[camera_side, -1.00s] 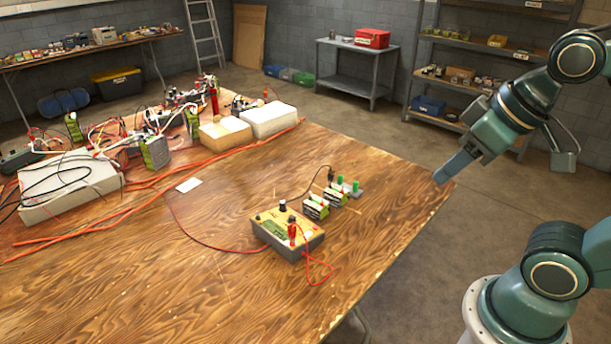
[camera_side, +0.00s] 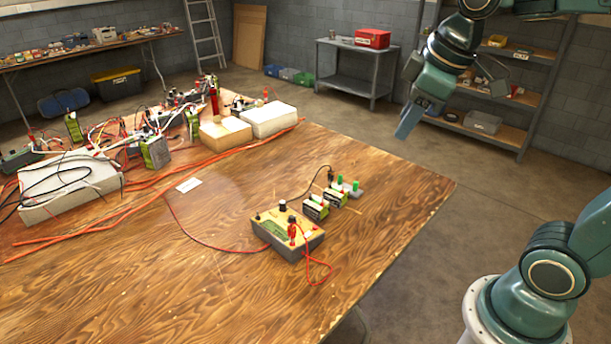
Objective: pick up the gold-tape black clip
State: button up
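A small black clip (camera_side: 331,174) sits at the end of a thin black wire, at the grey block with green posts (camera_side: 347,188) on the wooden table. It is too small here to make out gold tape on it. My gripper (camera_side: 407,122) hangs in the air, high and to the right of the clip, pointing down and slightly left. It is well apart from the clip and the table. Its fingers overlap from this side, so the gap between them cannot be seen. Nothing shows hanging from it.
A yellow-topped box (camera_side: 288,233) with a red clip and red wire stands beside two small battery-like blocks (camera_side: 316,207). Wires, white blocks and orange cords (camera_side: 75,235) crowd the table's left and back. The table's right and front (camera_side: 390,240) are clear.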

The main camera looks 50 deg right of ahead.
jog(key=w+d+n+g, duration=0.1)
jog(key=w+d+n, duration=0.25)
jog(key=w, duration=0.55)
jog(key=n+g, duration=0.3)
jog(key=n, duration=0.8)
send_over(332, 171)
notch_tip(332, 171, down, 20)
jog(key=shift+f, duration=0.25)
jog(key=shift+s, duration=0.1)
notch_tip(332, 171, down, 9)
jog(key=shift+r, duration=0.2)
jog(key=shift+f, duration=0.1)
